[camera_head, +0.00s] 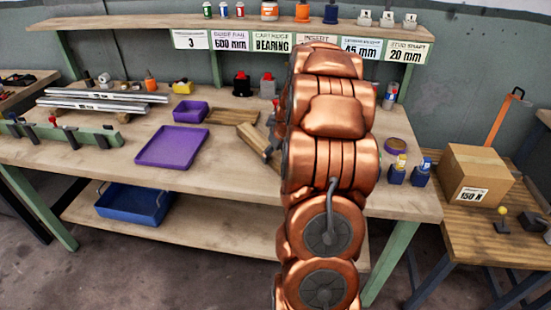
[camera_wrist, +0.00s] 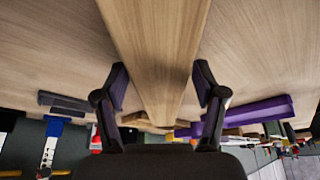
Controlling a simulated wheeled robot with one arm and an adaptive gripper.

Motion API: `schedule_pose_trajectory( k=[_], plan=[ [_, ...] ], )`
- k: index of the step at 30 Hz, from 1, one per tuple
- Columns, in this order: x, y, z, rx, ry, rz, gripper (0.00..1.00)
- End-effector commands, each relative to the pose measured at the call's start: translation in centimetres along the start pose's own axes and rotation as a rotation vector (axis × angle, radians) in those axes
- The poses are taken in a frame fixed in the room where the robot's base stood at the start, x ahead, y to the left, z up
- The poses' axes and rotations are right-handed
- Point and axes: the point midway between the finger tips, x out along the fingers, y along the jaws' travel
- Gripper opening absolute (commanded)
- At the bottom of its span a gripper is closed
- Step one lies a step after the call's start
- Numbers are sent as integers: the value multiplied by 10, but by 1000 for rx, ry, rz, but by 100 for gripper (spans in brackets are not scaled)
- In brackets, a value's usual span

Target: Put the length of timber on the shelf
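The length of timber (camera_head: 255,138) is a pale wooden bar on the bench top, its right end behind my copper arm in the head view. In the wrist view the timber (camera_wrist: 160,50) runs lengthwise between the two dark fingers of my gripper (camera_wrist: 160,82). One finger is on each side of it, close to its edges; whether they touch it I cannot tell. In the head view my arm mostly hides the gripper. The upper shelf (camera_head: 140,22) runs above the bench and a lower shelf (camera_head: 215,232) lies beneath it.
The upper shelf carries several bottles and parts. A blue bin (camera_head: 135,204) sits on the lower shelf. A cardboard box (camera_head: 476,177) stands on the right table.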

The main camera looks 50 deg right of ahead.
Motion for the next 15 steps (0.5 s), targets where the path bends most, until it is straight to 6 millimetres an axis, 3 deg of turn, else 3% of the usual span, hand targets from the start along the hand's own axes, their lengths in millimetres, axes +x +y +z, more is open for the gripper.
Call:
schedule_pose_trajectory(
  k=[2,15],
  plan=[
    [0,0,0,0,0,0,58],
    [0,0,0,0,0,0,12]
  ],
)
